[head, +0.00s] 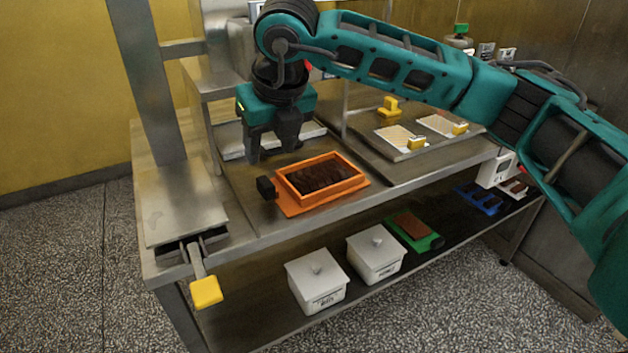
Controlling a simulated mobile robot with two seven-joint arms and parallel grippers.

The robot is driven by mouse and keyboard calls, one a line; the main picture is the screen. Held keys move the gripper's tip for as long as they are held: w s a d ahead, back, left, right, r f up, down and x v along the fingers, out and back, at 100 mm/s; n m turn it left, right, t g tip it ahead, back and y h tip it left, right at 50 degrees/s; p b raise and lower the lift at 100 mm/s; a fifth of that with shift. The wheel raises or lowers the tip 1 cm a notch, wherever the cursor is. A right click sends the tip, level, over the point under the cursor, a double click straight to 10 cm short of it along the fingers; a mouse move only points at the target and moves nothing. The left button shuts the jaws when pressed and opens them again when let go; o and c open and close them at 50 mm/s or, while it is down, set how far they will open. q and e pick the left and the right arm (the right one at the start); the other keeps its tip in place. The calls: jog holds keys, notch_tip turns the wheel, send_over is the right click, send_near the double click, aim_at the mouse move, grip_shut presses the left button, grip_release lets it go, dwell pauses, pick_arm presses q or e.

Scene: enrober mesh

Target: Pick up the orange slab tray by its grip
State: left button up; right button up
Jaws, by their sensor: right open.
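The orange slab tray (284,203) lies flat on the steel worktop, with a dark brown slab (320,175) inside it. Its black grip (266,187) sticks out at the tray's left end. My right gripper (271,156) points down from its teal wrist, just above and behind the grip. Its fingers are open, with nothing seen between them, and they look apart from the grip. My left gripper is not in view.
A steel plate with a yellow-tipped lever (206,292) is at the bench's left end. White trays with yellow grips (417,143) lie behind right. Two white lidded tubs (316,281) and a green tray (414,232) are on the lower shelf. The worktop left of the orange tray is bare.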

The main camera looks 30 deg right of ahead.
send_over(266, 183)
jog(key=s, duration=0.2)
jog(key=f, duration=0.4)
jog(key=shift+w+d+f, duration=0.15)
jog(key=shift+w+f, duration=0.05)
jog(key=shift+w, duration=0.05)
jog(key=x, duration=0.5)
jog(key=shift+s+f, duration=0.25)
jog(key=shift+s, duration=0.05)
jog(key=c, duration=0.9)
